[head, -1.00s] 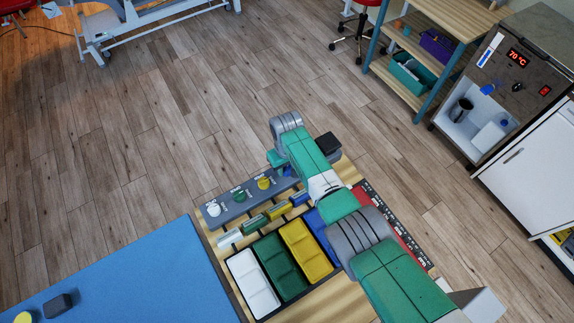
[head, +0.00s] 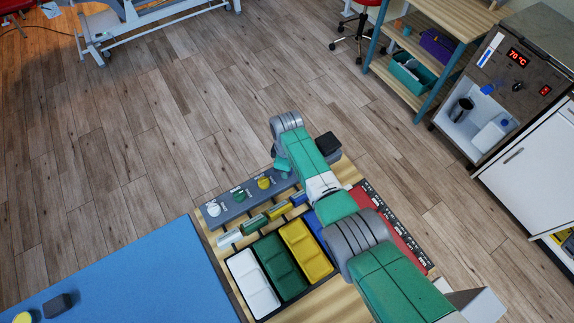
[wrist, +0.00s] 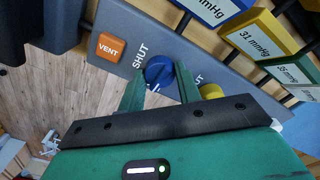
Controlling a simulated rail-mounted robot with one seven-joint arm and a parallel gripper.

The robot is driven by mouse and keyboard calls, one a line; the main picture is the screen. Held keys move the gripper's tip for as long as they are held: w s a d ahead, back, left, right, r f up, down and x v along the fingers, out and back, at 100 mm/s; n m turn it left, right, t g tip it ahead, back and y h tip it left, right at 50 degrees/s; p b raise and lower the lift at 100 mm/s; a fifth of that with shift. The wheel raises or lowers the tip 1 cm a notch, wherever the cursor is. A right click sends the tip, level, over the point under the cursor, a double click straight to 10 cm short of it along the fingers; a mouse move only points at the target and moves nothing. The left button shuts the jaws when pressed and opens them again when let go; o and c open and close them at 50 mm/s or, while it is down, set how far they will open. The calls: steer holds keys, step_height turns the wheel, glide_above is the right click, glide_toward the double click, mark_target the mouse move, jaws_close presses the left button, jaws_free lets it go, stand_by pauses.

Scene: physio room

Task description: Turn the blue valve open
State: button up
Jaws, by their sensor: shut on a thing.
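The blue valve (wrist: 159,71) is a round knob on a grey panel (wrist: 222,50), seen in the wrist view. The word SHUT is printed beside it; other lettering by the knob is partly covered. My gripper (wrist: 157,82) has its two green fingers on either side of the knob and is shut on it. In the head view my arm hides the blue valve; part of my gripper (head: 282,166) shows at the panel's far end. White (head: 213,209), green (head: 238,196) and yellow (head: 264,183) valves stand in a row there.
An orange VENT button (wrist: 108,47) sits close to the blue valve. A yellow knob (wrist: 211,91) is just right of my fingers. Coloured pressure blocks and white, green and yellow pads (head: 305,249) lie beside the panel. A blue mat (head: 130,275) is at lower left.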

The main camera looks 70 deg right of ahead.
steer(key=shift+n, duration=0.3)
stand_by(0.4)
steer(key=o, duration=1)
steer(key=shift+c, duration=0.2)
step_height(320, 180, up, 8)
steer(key=shift+f+p, duration=0.1)
steer(key=shift+p, duration=1.15)
steer(key=shift+w, duration=0.1)
